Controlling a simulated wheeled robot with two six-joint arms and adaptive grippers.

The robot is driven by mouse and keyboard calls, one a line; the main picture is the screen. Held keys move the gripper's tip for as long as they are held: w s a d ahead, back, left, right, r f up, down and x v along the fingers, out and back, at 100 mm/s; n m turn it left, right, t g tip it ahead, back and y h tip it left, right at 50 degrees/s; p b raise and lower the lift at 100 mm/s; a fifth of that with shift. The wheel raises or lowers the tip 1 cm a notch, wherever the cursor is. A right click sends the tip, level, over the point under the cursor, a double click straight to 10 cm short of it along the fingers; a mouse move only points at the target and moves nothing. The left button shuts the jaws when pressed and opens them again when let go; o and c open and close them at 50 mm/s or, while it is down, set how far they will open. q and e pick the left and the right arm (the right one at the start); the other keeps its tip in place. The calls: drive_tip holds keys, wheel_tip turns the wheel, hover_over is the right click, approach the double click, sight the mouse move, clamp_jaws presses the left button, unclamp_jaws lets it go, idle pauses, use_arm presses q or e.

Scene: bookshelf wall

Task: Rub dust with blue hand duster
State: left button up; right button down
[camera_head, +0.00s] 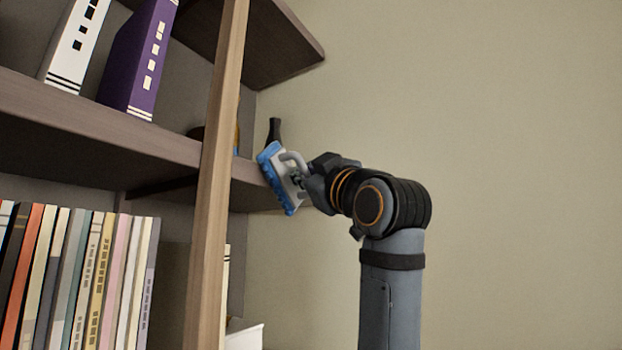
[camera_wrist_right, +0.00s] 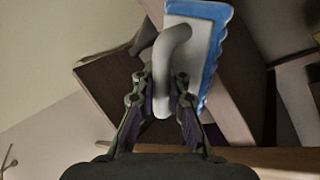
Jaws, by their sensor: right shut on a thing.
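The blue hand duster (camera_head: 274,176) has a blue pad and a white-grey back with a looped handle. My right gripper (camera_head: 307,178) is shut on that handle, and the duster is tilted at the right end of the middle shelf (camera_head: 246,170). In the right wrist view the duster (camera_wrist_right: 210,50) fills the top middle, with its handle between the fingers of my right gripper (camera_wrist_right: 165,90). I cannot tell whether the pad touches the shelf. No dust can be made out. My left gripper is not in view.
A wooden upright (camera_head: 217,180) stands just left of the duster. A dark bottle-like object (camera_head: 274,131) shows behind the duster. A purple book (camera_head: 139,60) leans on the middle shelf, and a row of books (camera_head: 85,270) stands below. The wall side at right is free.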

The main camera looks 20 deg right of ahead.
sight(284, 164)
drive_tip(key=shift+s+a+f+b, duration=0.15)
drive_tip(key=shift+s+a+b, duration=0.35)
drive_tip(key=shift+a, duration=0.2)
drive_tip(key=shift+s+a+r, duration=0.2)
drive_tip(key=shift+s+a, duration=0.5)
drive_tip(key=shift+a, duration=0.15)
drive_tip(key=shift+w+d, duration=0.1)
drive_tip(key=shift+d, duration=0.05)
drive_tip(key=shift+d+f+b, duration=0.1)
drive_tip(key=shift+d+b, duration=0.1)
drive_tip(key=shift+b, duration=0.1)
drive_tip(key=s+d, duration=0.1)
drive_tip(key=s, duration=0.1)
drive_tip(key=s+d+b, duration=0.1)
drive_tip(key=s+d, duration=0.1)
drive_tip(key=shift+s+d, duration=0.2)
drive_tip(key=shift+s, duration=0.15)
drive_tip(key=shift+a, duration=0.1)
